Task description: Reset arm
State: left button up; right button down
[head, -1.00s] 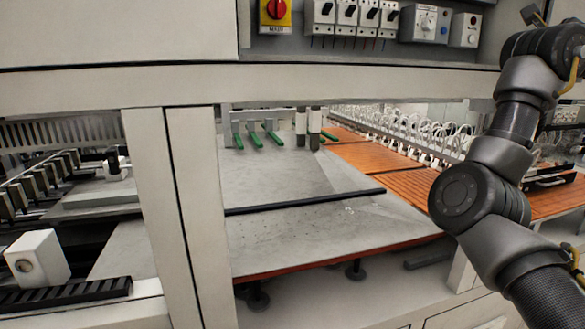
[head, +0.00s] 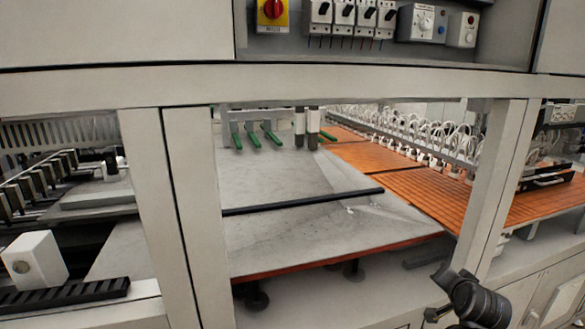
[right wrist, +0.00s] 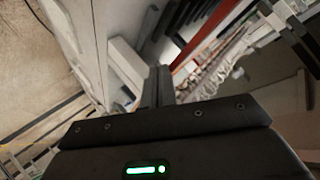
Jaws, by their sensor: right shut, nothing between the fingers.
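In the right wrist view my right gripper (right wrist: 158,85) points away from the camera with its dark fingers together. Nothing shows between them. The view behind it is tilted, with pale frame panels to its left and a red strip beyond its tip. In the head view a dark part of my right arm shows low at the right, in front of the machine's lower cabinet; I cannot make out the fingers there. My left gripper is not in view.
A pale machine frame has posts (head: 190,200) and a crossbeam (head: 300,82). Behind it lie a grey sheet (head: 290,225) with a black bar (head: 300,202) across it and an orange ribbed bed (head: 440,195). A control panel with a red knob (head: 272,9) is above.

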jog(key=s+a+f+n+g+y, duration=0.1)
jog(key=s+a+f+n+g, duration=0.2)
jog(key=s+f, duration=0.45)
jog(key=s+a+f+n+y, duration=0.1)
jog(key=s+a+f+n, duration=0.25)
jog(key=s+f, duration=0.4)
jog(key=s+a+f+n+g, duration=0.2)
jog(key=s+a+f, duration=0.1)
jog(key=s, duration=0.5)
jog(key=s+a+f+n+g+y, duration=0.1)
jog(key=s+a+f+n+g, duration=0.1)
jog(key=s, duration=0.5)
jog(key=s+a+f+n+g, duration=0.1)
jog(key=s+a+f+n, duration=0.15)
jog(key=s, duration=0.55)
notch_tip(320, 180, down, 30)
jog(key=s+g+b, duration=0.1)
jog(key=g+b, duration=0.1)
jog(key=b, duration=0.4)
jog(key=s+d+f+b, duration=0.1)
jog(key=s+f+b, duration=0.1)
jog(key=s+f, duration=0.6)
jog(key=s+d+f+b, duration=0.1)
jog(key=s+f+b, duration=0.1)
jog(key=s+f, duration=0.6)
notch_tip(320, 180, down, 5)
jog(key=shift+s+d+r+g, duration=0.2)
jog(key=shift+d+g, duration=0.1)
jog(key=shift+g, duration=0.1)
